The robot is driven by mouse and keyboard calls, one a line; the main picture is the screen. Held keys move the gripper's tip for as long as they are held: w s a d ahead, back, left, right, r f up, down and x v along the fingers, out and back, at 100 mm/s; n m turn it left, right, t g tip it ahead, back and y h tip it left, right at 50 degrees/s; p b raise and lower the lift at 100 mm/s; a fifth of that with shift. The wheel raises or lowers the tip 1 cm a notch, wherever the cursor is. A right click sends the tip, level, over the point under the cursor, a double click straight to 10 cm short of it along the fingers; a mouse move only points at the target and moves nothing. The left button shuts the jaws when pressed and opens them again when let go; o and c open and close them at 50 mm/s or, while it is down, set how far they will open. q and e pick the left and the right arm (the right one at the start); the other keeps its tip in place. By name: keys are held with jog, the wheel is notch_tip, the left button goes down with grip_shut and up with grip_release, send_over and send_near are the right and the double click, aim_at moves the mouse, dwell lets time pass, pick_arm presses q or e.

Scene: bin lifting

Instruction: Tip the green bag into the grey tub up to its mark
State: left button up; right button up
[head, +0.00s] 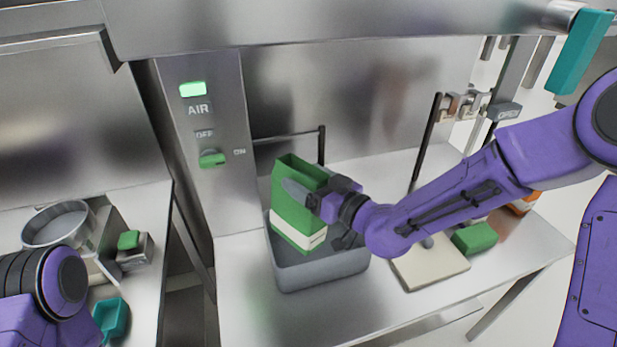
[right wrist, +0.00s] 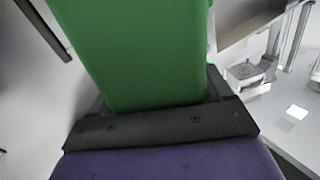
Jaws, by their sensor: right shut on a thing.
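The green bag (head: 295,215) has a white band near its bottom and an open top. It is nearly upright, leaning slightly, above or inside the grey tub (head: 318,276); I cannot tell if its bottom touches the tub. My right gripper (head: 312,193) is shut on the green bag from its right side. In the right wrist view the bag (right wrist: 140,55) fills the middle, close against the gripper. The tub stands on the metal bench. Its mark and contents cannot be made out. Only my left arm shows at the lower left of the head view; its gripper is out of frame.
A steel panel (head: 205,160) with a lit green lamp, AIR label and green switch stands behind left. A pale board (head: 430,264) and a green block (head: 474,238) lie right of the tub. A left counter holds a round sieve (head: 58,224) and a teal scoop (head: 111,318).

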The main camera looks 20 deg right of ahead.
jog(key=shift+s+a+r+m+p, duration=0.1)
jog(key=shift+m+p, duration=0.3)
jog(key=shift+m, duration=0.25)
jog(key=shift+a+r+m+p, duration=0.1)
jog(key=shift+m+p, duration=0.25)
jog(key=shift+m, duration=0.3)
jog(key=shift+a+f+m, duration=0.1)
jog(key=shift+f+m, duration=0.4)
jog(key=shift+m, duration=0.7)
jog(key=shift+f+m, duration=0.25)
jog(key=shift+m, duration=0.15)
jog(key=shift+s+a+f+m, duration=0.1)
jog(key=shift+f+m, duration=0.85)
jog(key=shift+m, duration=0.25)
jog(key=shift+f+m+b, duration=0.85)
jog(key=shift+f+m, duration=0.75)
jog(key=shift+f, duration=0.25)
jog(key=shift+d+f+m+b, duration=0.1)
jog(key=shift+f+m+b, duration=1.1)
jog(key=shift+f, duration=0.35)
jog(key=shift+d+f+m+b, duration=0.1)
jog(key=shift+f+m+b, duration=0.9)
jog(key=shift+f+b, duration=0.4)
